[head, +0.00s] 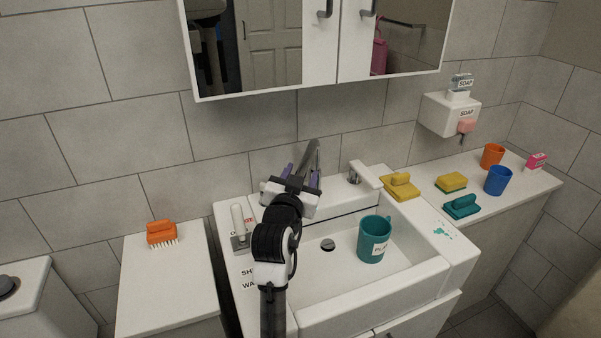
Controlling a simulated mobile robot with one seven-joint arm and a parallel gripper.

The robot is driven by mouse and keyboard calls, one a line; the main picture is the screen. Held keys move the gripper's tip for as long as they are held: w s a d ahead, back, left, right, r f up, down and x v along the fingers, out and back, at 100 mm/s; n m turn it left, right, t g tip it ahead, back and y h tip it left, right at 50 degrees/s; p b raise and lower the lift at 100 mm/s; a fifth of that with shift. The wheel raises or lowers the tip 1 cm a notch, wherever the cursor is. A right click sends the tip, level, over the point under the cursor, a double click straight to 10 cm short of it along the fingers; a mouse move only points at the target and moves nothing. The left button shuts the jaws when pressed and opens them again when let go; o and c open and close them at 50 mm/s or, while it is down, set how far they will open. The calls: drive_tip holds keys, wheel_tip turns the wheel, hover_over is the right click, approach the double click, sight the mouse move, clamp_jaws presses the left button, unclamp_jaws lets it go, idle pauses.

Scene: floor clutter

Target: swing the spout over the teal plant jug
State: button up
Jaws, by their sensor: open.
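The teal plant jug (371,243) stands upright in the right half of the white basin, with a white label on its front. A slim grey bar (313,157), which looks like the spout, rises behind the basin's back rim. My gripper (301,176) is open at the back of the basin, left of the jug, with its purple-grey fingers on either side of the bar in this view. Contact cannot be told. My gripper hides the bar's lower part. A short white tap-like fitting (365,175) stands on the rim behind the jug.
A white lever (239,223) stands on the basin's left rim by printed labels. Yellow and teal brushes, a yellow sponge (451,182) and orange and blue cups (498,181) sit on the right counter. A mirror cabinet (330,45) hangs above. An orange brush (162,233) lies left.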

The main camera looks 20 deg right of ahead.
clamp_jaws()
idle(0.3)
